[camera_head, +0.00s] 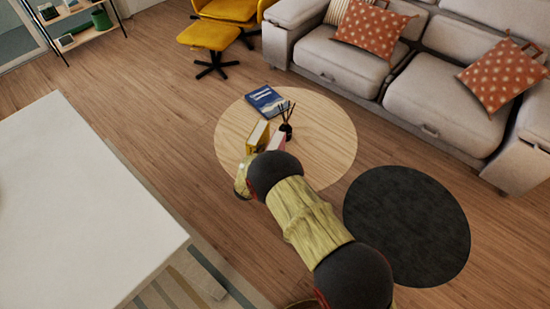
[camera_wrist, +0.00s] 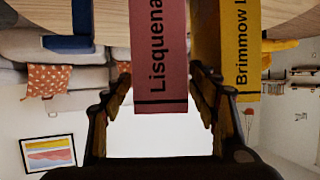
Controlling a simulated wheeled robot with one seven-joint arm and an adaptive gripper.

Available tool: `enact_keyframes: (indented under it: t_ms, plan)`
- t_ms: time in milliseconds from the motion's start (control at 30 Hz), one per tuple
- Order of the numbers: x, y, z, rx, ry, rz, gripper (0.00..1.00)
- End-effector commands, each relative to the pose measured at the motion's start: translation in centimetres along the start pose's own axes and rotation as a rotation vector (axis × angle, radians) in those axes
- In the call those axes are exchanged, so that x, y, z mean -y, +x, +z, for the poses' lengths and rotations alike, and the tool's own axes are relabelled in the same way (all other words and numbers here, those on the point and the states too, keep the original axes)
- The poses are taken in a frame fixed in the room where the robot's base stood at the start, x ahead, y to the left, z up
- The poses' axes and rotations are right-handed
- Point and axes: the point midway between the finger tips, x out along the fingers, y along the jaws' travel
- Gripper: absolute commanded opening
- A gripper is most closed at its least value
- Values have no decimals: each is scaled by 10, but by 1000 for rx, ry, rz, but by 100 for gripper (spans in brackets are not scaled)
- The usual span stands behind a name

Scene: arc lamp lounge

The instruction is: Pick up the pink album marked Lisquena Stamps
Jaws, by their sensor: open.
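The pink album marked "Lisquena" (camera_wrist: 158,60) stands upright, its spine facing the wrist camera; the rest of its title is cut off by the frame. In the head view only a small part of the pink album (camera_head: 277,142) shows behind my arm. My gripper (camera_wrist: 162,75) is open in the wrist view, with one finger on each side of the pink spine and a visible gap on the left. I cannot tell how deep the spine lies between the fingers. The head view mostly hides my gripper behind my arm.
A yellow album marked "Brimmow" (camera_wrist: 242,40) stands close on the pink one's right; my right finger overlaps its edge. A dark reed diffuser (camera_head: 286,130) and a blue book (camera_head: 267,101) share the round wooden table (camera_head: 325,145). A white table (camera_head: 85,210) is at left.

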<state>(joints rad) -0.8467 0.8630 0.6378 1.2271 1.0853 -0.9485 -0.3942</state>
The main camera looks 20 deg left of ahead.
Motion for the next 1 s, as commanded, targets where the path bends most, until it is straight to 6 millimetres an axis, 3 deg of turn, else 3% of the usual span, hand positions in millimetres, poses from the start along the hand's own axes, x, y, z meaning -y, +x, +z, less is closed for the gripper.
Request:
enact_keyframes:
  t_ms: [333, 567, 1000]
  plan:
    - [1, 44, 2, 1, 0, 0, 59]
    - [2, 44, 0, 1, -1, -1, 58]
    - [1, 44, 1, 2, -1, 0, 34]
